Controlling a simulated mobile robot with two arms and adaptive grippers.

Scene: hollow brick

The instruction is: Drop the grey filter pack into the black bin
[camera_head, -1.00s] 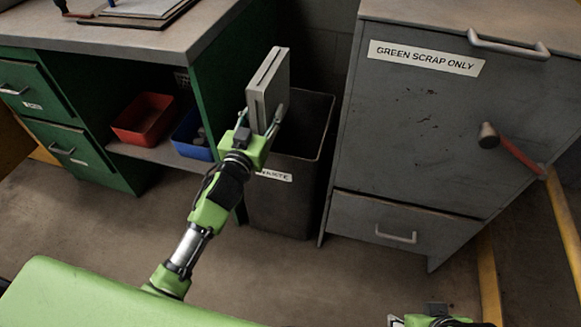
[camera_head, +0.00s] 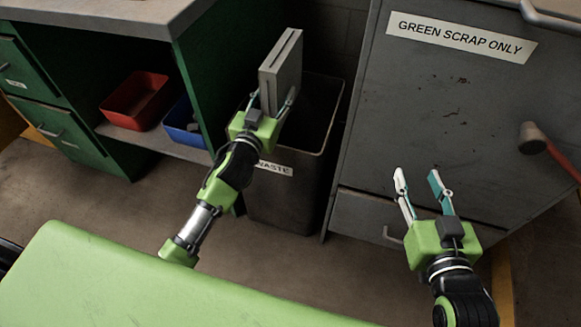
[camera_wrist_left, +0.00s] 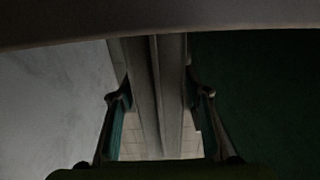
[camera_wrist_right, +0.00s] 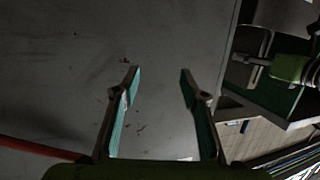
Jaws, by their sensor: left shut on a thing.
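The grey filter pack (camera_head: 281,68) is a flat upright slab with a slot down its edge. My left gripper (camera_head: 273,102) is shut on it, and the pack also shows between the fingers in the left wrist view (camera_wrist_left: 157,90). The black bin (camera_head: 285,200) stands on the floor with a white WASTE label. In the head view the pack overlaps the bin's left rear rim and sits above it; how far above I cannot tell. My right gripper (camera_head: 418,184) is open and empty in front of the grey cabinet.
A grey cabinet (camera_head: 440,110) labelled GREEN SCRAP ONLY stands right of the bin. A green workbench (camera_head: 215,75) stands on the left, with a red tray (camera_head: 135,105) and a blue tray (camera_head: 183,128) on its shelf. The bin's mouth looks open.

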